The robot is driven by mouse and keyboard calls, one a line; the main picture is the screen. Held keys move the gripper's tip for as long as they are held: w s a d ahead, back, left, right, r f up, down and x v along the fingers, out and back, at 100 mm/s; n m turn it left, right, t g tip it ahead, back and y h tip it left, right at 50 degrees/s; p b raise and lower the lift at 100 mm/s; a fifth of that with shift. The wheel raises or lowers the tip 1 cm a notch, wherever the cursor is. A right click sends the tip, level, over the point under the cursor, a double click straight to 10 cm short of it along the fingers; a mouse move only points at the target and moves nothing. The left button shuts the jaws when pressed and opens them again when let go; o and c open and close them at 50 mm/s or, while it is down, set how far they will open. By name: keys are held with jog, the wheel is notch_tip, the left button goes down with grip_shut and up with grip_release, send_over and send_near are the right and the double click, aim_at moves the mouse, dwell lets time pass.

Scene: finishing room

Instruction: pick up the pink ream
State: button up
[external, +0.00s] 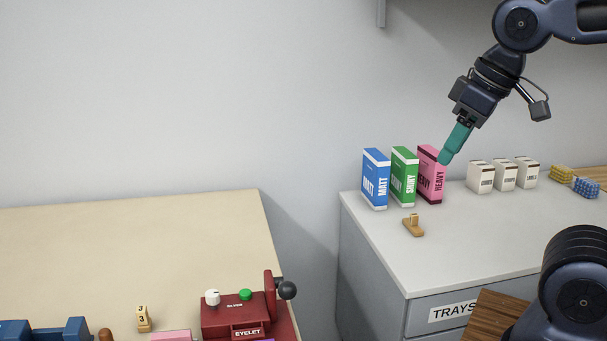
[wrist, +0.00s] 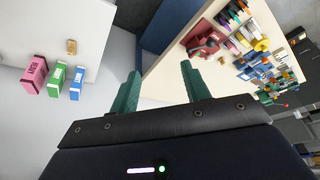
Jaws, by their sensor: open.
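The pink ream (external: 432,174) is an upright box marked HEAVY, standing on the grey-white cabinet top. It is the rightmost of three reams in the external view, touching or very close to the green one (external: 404,176). In the wrist view the pink ream (wrist: 34,76) is at the far left, outside the fingers. My gripper (external: 449,156) has teal fingers pointing down and left, and they overlap the pink ream's upper right edge in the external view; depth there is unclear. In the wrist view my gripper (wrist: 161,75) is open with nothing between its fingers.
A blue ream (external: 375,178) stands left of the green one. A small wooden holder (external: 413,226) sits in front. Several small white boxes (external: 503,175) stand to the right. A beige table (external: 130,245) with a red eyelet press (external: 235,315) is at the left, across a gap.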

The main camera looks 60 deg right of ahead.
jog(key=o, duration=0.5)
jog(key=shift+o, duration=0.2)
